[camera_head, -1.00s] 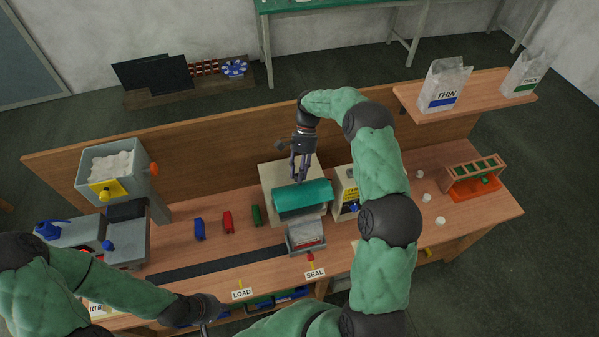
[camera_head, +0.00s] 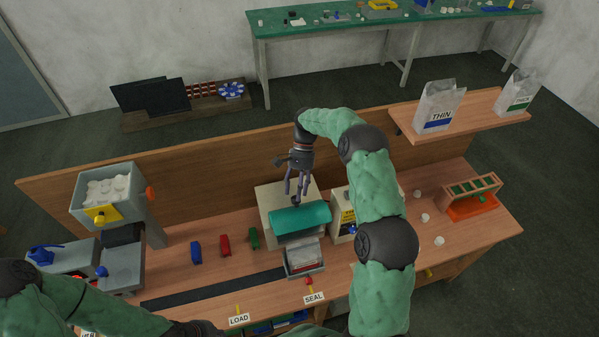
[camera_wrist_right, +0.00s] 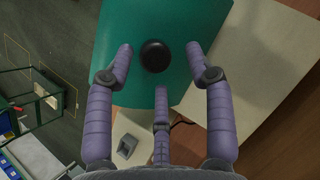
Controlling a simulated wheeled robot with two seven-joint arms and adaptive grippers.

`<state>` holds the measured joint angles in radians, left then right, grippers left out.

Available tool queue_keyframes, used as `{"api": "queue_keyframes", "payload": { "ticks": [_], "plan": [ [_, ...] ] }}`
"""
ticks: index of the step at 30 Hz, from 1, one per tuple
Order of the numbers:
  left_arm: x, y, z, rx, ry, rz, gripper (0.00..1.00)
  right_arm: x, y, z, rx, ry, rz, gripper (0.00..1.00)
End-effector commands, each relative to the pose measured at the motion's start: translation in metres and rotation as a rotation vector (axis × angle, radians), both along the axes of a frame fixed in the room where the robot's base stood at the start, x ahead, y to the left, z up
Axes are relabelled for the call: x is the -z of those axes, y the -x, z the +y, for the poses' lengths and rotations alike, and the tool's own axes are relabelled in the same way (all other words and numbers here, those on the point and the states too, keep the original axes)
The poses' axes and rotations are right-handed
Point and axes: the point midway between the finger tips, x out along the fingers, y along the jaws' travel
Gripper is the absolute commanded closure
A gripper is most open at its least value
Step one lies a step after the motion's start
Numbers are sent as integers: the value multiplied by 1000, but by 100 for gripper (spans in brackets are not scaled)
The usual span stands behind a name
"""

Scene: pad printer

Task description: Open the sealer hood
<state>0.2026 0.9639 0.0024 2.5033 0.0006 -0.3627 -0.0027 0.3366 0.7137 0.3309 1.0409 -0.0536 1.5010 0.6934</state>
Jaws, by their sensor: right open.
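The sealer (camera_head: 277,212) is a beige box on the workbench with a rounded teal hood (camera_head: 301,219) over its front. The hood looks lowered. In the right wrist view the teal hood (camera_wrist_right: 180,22) fills the upper middle, with a round black knob (camera_wrist_right: 154,56) on it. My right gripper (camera_head: 297,199) points down above the hood's rear edge, fingers spread and empty. In the right wrist view its three fingers (camera_wrist_right: 160,75) stand around the knob, apart from it in the picture. My left arm (camera_head: 110,312) crosses the lower left; its gripper's fingers are cut off or hidden.
A grey tray (camera_head: 304,262) sits before the hood. Blue (camera_head: 196,252), red (camera_head: 225,245) and green (camera_head: 254,238) blocks stand left of the sealer. A beige box (camera_head: 342,212) stands close on its right, partly behind my right arm. A wooden back panel (camera_head: 200,178) rises behind.

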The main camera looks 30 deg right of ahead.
Motion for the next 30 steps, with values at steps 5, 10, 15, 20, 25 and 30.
{"api": "queue_keyframes", "payload": {
  "ticks": [5, 10, 15, 20, 25, 30],
  "plan": [
    [0, 0, 0, 0, 0, 0, 100, -29, -17, -15, 1, 2, -5, 46],
    [0, 0, 0, 0, 0, 0, 100, -55, -31, -27, 1, 1, -3, 46],
    [0, 0, 0, 0, 0, 0, 100, -72, -40, -36, 0, 0, -1, 46],
    [0, 0, 0, 0, 0, 0, 100, -79, -43, -39, 0, 0, 0, 46],
    [0, 0, 0, 0, 0, 0, 100, -80, -43, -40, 0, 0, 0, 46],
    [0, 0, 0, 0, 0, 0, 100, -80, -43, -40, 0, 0, 0, 46]
  ]
}}
